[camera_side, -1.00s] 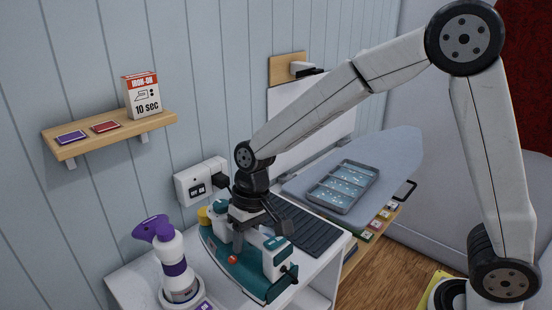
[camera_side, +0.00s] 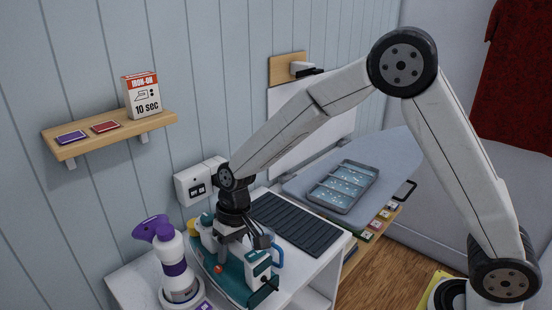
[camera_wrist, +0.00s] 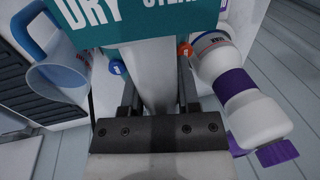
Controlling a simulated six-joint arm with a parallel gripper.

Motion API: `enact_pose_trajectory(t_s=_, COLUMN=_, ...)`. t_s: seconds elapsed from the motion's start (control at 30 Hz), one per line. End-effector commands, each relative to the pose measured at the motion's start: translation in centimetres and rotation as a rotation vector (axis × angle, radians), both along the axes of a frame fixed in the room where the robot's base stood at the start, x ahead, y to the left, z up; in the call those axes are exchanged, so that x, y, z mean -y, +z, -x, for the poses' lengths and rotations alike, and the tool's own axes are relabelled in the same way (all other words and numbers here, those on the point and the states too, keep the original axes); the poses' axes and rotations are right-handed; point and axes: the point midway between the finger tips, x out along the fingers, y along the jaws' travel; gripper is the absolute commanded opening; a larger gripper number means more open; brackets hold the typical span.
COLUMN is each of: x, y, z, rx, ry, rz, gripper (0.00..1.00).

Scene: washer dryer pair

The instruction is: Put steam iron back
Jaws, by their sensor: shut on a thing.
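The steam iron (camera_side: 258,268) is teal and white and is at the left of the black ribbed mat (camera_side: 297,224), above or on the white cabinet top. I cannot tell whether its base touches the top. My gripper (camera_side: 228,242) is shut on the iron's handle from above. In the wrist view the white handle (camera_wrist: 155,70) lies between the fingers of my gripper (camera_wrist: 158,92). A teal part lettered "DRY" fills the top of that view. The iron's underside is hidden.
A white and purple spray bottle (camera_side: 175,262) stands close at the iron's left. A blue-handled jug (camera_wrist: 55,70) is near the mat. A wall socket (camera_side: 195,184) is behind. An ironing board (camera_side: 395,155) with a grey tray (camera_side: 343,187) is at the right.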

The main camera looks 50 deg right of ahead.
Motion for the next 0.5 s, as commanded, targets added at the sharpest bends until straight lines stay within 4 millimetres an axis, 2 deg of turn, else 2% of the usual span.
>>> enact_pose_trajectory(t_s=0.13, x=-0.2, y=-0.4, z=-0.6, rx=0.005, ry=0.0, rz=-0.002, gripper=0.0)
enact_pose_trajectory(t_s=0.33, x=-0.2, y=-2.5, z=-0.6, rx=0.002, ry=0.0, rz=-0.001, gripper=0.0)
enact_pose_trajectory(t_s=0.5, x=-0.2, y=-3.4, z=-0.6, rx=0.005, ry=0.0, rz=-0.001, gripper=0.0)
